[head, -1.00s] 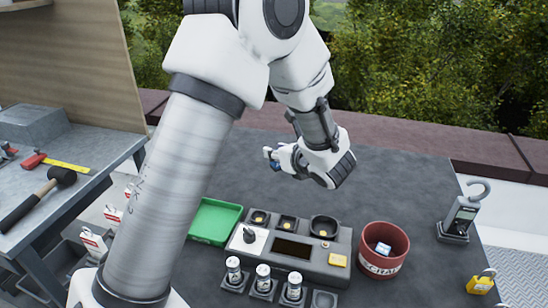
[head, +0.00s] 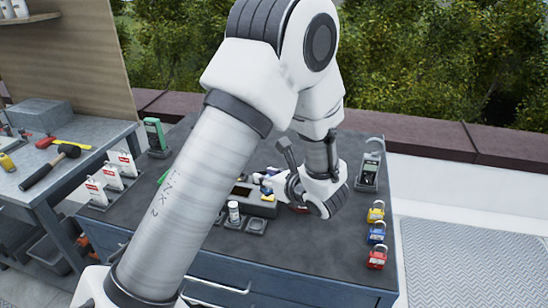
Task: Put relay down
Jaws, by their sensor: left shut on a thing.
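My left gripper (head: 272,183) is shut on a small blue-and-white thing, which looks like the relay (head: 266,188). It is held close to the grey test block (head: 262,208). Whether it touches the block cannot be told. My left arm hides most of the block and nearly all of the green tray (head: 163,177). The red scrap bin (head: 298,208) shows only as a sliver behind the gripper. My right gripper is not in view.
A white cylinder (head: 234,212) stands beside an empty square holder (head: 256,227). A clamp meter (head: 369,172) stands at the right, with yellow, blue and red padlocks (head: 376,233) in front. A green meter (head: 154,136) is at the left.

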